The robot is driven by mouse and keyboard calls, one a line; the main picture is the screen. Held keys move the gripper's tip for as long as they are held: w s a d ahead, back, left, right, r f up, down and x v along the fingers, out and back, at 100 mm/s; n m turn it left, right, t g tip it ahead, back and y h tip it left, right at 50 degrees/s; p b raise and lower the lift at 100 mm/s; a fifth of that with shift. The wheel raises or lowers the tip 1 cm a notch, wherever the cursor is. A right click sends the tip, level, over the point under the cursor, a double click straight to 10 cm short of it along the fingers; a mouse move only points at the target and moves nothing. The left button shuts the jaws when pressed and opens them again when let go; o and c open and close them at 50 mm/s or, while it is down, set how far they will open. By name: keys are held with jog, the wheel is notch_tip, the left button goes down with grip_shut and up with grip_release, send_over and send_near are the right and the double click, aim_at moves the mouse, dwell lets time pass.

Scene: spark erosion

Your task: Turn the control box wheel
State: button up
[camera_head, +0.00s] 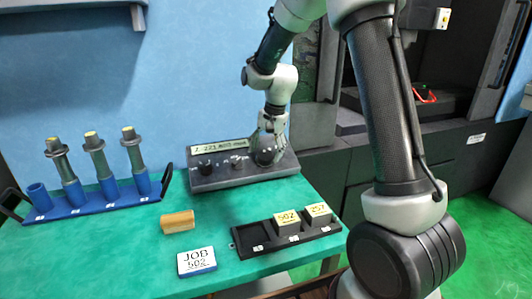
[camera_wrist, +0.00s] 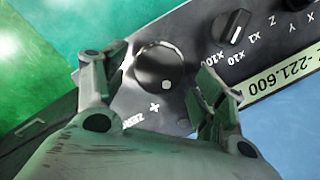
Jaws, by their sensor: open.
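The control box (camera_head: 220,177) is a dark grey sloped box at the back of the green table, with a lit readout strip on top. Its round dark wheel (camera_wrist: 158,68) has a small white dot and lies between my gripper's fingers in the wrist view. My gripper (camera_head: 266,150) is over the right end of the box and hides much of the wheel in the head view. In the wrist view my gripper (camera_wrist: 155,75) is open, with one finger on each side of the wheel. I cannot tell whether the fingers touch it.
Black selector knobs (camera_wrist: 234,24) sit beside the wheel. A blue rack (camera_head: 110,198) with several holders stands left. A wooden block (camera_head: 178,221), a JOB 502 card (camera_head: 197,261) and a black tray (camera_head: 262,245) with two yellow-topped blocks lie in front. A dark machine stands right.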

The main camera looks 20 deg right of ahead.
jog(key=shift+f, duration=0.55)
jog(key=c, duration=1)
jog(key=shift+a, duration=0.1)
jog(key=n, duration=0.2)
jog(key=n+h, duration=0.1)
jog(key=n, duration=0.2)
jog(key=shift+a+h, duration=0.15)
jog(key=shift+h, duration=0.15)
jog(key=n+h, duration=0.1)
jog(key=n, duration=0.4)
jog(key=shift+a+n, duration=0.15)
jog(key=shift+n, duration=0.15)
jog(key=n, duration=0.2)
jog(key=n+h, duration=0.1)
jog(key=n, duration=0.2)
jog(key=shift+s+a+t+h, duration=0.1)
jog(key=shift+t+h, duration=0.2)
jog(key=shift+t, duration=0.1)
jog(key=n+t, duration=0.1)
jog(key=n, duration=0.4)
jog(key=shift+s+h, duration=0.1)
jog(key=shift+h, duration=0.3)
